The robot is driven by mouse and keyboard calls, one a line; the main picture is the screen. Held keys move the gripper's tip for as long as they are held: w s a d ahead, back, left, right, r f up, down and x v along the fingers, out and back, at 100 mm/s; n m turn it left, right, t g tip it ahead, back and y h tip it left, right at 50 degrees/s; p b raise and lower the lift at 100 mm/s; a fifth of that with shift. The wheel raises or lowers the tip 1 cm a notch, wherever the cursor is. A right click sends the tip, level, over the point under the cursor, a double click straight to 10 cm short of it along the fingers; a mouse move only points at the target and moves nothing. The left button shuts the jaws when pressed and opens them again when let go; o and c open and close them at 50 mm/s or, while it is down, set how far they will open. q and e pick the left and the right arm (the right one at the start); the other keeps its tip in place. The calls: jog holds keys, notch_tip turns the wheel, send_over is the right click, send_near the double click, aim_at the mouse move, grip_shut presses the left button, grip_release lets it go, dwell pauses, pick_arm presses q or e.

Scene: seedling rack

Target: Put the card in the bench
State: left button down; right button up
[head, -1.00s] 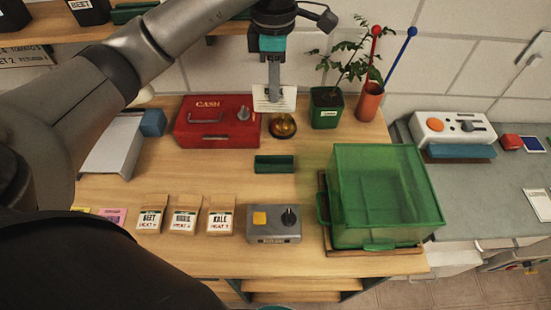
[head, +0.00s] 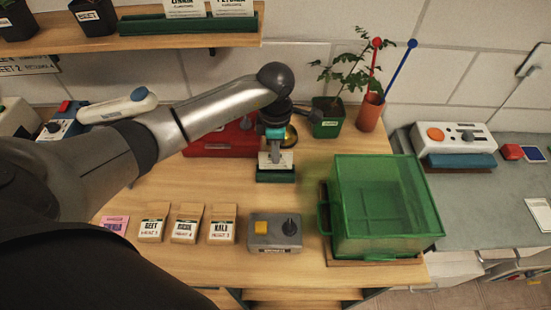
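The white card (head: 286,159) hangs upright from my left gripper (head: 275,157), which looks shut on it. Its lower edge is at the top of the small dark green holder (head: 276,176) on the wooden bench (head: 300,205). I cannot tell whether the edge is inside the holder's slot or just above it. The gripper fingers cover the middle of the card. My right gripper is not in view.
A red cash box (head: 215,143) stands behind my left arm, partly hidden. A green translucent bin (head: 385,205) is to the right, a grey box with a yellow button (head: 275,232) in front. Several seed packets (head: 187,222) stand at front left. A potted plant (head: 327,118) is behind.

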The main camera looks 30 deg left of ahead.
aim_at(276, 169)
pick_arm(q)
jog(key=shift+f, duration=1.4)
jog(key=shift+f, duration=0.2)
jog(key=c, duration=1.1)
grip_release()
jog(key=shift+r, duration=0.1)
jog(key=shift+o, duration=0.2)
notch_tip(276, 169, up, 12)
jog(key=shift+r+b, duration=0.15)
jog(key=shift+b, duration=0.15)
